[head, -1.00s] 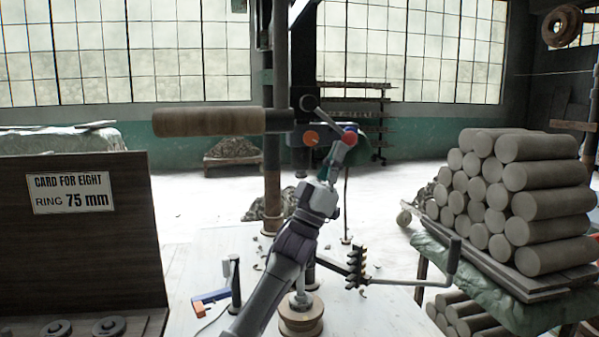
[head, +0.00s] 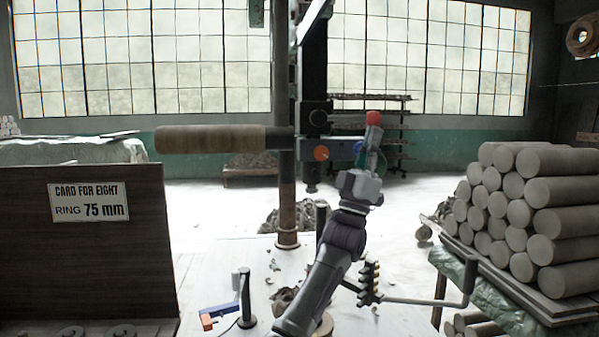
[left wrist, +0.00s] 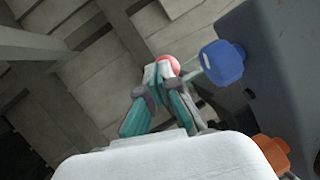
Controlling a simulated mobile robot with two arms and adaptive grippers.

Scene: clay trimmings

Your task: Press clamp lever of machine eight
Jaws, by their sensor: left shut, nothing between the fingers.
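The machine's head block (head: 312,95) stands on the left of my gripper. A red ball knob (head: 373,117) sits out to its right, apparently the lever's end; its rod is hard to make out. A blue knob (head: 358,147) and an orange knob (head: 321,153) are lower. My left gripper (head: 374,135) is shut and empty, pointing up with its fingertips just under the red ball. In the left wrist view the red ball (left wrist: 168,65) shows at the fingertips, partly hidden; contact is likely but unsure. The blue knob (left wrist: 222,62) is right of them. My right gripper is out of view.
A brown cylindrical handle (head: 210,139) sticks out left of the head block. A card (head: 91,200) reads "Card for eight, ring 75 mm". A crank (head: 468,270) reaches right, low down. Stacked clay logs (head: 560,203) stand at right.

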